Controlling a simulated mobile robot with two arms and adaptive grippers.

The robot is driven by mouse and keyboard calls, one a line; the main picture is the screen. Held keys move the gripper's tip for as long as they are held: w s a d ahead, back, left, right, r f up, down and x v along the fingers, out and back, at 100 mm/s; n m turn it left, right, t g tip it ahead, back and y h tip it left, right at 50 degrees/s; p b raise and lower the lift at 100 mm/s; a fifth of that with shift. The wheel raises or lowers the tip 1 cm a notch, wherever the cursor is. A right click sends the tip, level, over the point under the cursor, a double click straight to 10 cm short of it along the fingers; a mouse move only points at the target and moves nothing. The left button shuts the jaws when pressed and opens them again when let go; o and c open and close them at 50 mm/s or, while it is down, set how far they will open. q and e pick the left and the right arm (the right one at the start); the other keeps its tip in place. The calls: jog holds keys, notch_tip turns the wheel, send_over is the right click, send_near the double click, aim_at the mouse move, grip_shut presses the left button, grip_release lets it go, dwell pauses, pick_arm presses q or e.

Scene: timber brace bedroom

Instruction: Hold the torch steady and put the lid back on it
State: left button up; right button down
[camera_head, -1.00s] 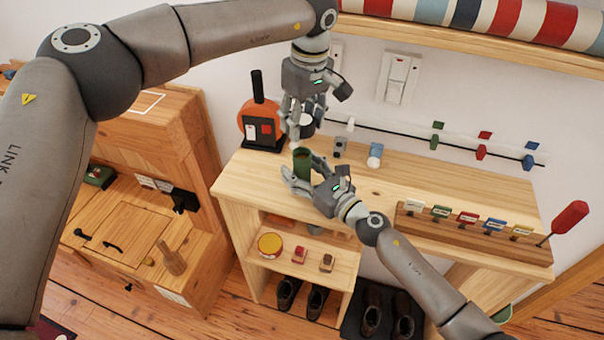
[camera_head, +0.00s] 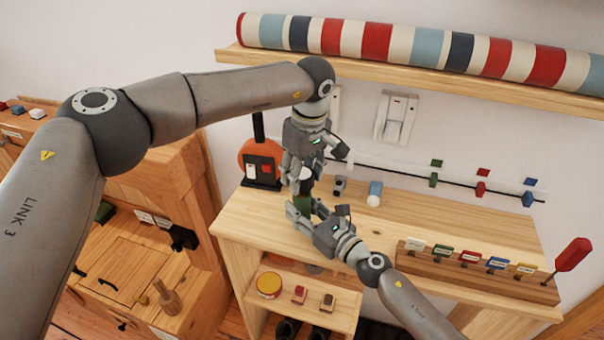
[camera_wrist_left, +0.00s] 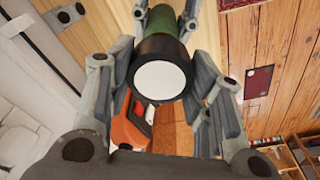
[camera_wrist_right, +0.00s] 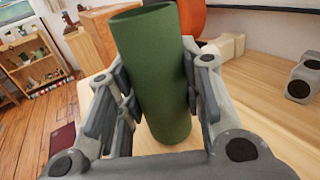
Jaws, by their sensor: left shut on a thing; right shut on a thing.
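The torch is a green open-ended tube (camera_wrist_right: 155,75), upright between the fingers of my right gripper (camera_head: 303,212), which is shut on it above the shelf top. The torch also shows in the head view (camera_head: 303,200). The lid is a black ring with a white face (camera_wrist_left: 160,80). My left gripper (camera_head: 300,178) is shut on the lid, which shows in the head view (camera_head: 305,174) just above the torch. The right wrist view shows the tube's upper rim without the lid on it. The exact gap is hard to tell.
An orange-and-black device (camera_head: 261,165) stands close behind on the left. A small grey piece (camera_head: 340,186) and a blue-and-white cylinder (camera_head: 374,193) sit to the right on the wooden top (camera_head: 400,225). A rack with coloured tags (camera_head: 480,268) stands further right.

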aim_at(302, 196)
pick_arm(q)
jog(key=shift+f, duration=0.65)
jog(key=shift+f, duration=0.1)
jog(key=shift+f, duration=0.8)
jog(key=shift+f, duration=0.55)
jog(key=m, duration=0.3)
jog(key=m+h, duration=0.1)
jog(key=m, duration=0.7)
jog(key=shift+a+m, duration=0.1)
jog(key=shift+m, duration=0.2)
jog(key=m+h, duration=0.1)
jog(key=m, duration=0.3)
jog(key=shift+m, duration=0.3)
